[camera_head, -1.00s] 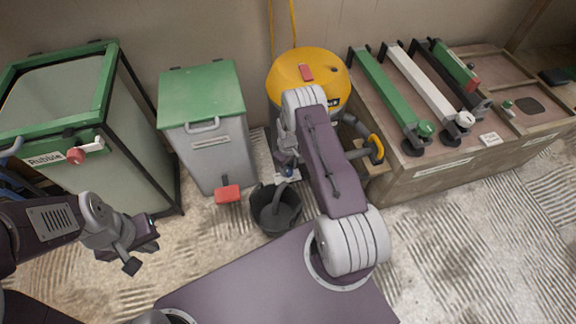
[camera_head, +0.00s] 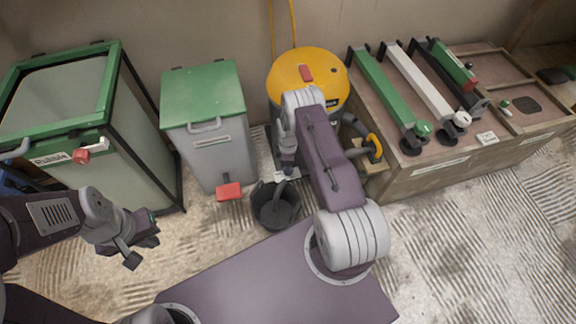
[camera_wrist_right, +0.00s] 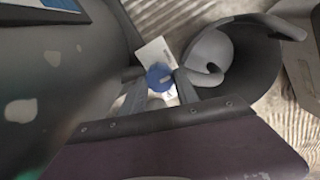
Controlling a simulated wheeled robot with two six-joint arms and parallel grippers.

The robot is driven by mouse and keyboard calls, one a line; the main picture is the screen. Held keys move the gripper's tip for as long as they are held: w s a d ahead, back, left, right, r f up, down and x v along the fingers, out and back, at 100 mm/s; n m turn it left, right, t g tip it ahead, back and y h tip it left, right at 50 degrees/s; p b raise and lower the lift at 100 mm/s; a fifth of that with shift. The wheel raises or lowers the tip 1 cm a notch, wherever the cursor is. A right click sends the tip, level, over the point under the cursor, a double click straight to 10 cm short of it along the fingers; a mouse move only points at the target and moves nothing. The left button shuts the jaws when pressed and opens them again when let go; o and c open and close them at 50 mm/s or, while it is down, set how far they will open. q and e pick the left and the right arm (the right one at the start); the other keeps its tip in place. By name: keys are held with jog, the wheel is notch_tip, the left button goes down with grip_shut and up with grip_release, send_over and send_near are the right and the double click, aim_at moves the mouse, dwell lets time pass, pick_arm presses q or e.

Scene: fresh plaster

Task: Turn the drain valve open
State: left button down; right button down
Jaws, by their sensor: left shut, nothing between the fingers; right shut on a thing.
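The drain valve (camera_wrist_right: 160,76) is a small blue knob in the right wrist view, low beside the dark body of the yellow-topped machine (camera_head: 290,70). My right gripper (camera_wrist_right: 161,84) is shut on the valve, with one finger on each side of it. In the head view my right gripper (camera_head: 287,168) is low in front of the machine, and the arm hides the valve and much of the machine. A black bucket (camera_head: 275,215) stands just below; it also shows in the right wrist view (camera_wrist_right: 255,75). My left gripper (camera_head: 146,246) is shut and empty, over the floor at the left.
A grey bin with a green lid (camera_head: 202,92) and red pedal stands left of the machine. A green-framed rubble box (camera_head: 135,130) is further left. A wooden bench (camera_head: 430,172) with several long tools is at the right. A white label (camera_wrist_right: 153,52) lies behind the valve.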

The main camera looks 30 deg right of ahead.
jog(key=shift+n, duration=0.3)
dwell(0.4)
jog(key=c, duration=0.9)
grip_release()
notch_tip(320, 180, up, 9)
jog(key=p, duration=0.5)
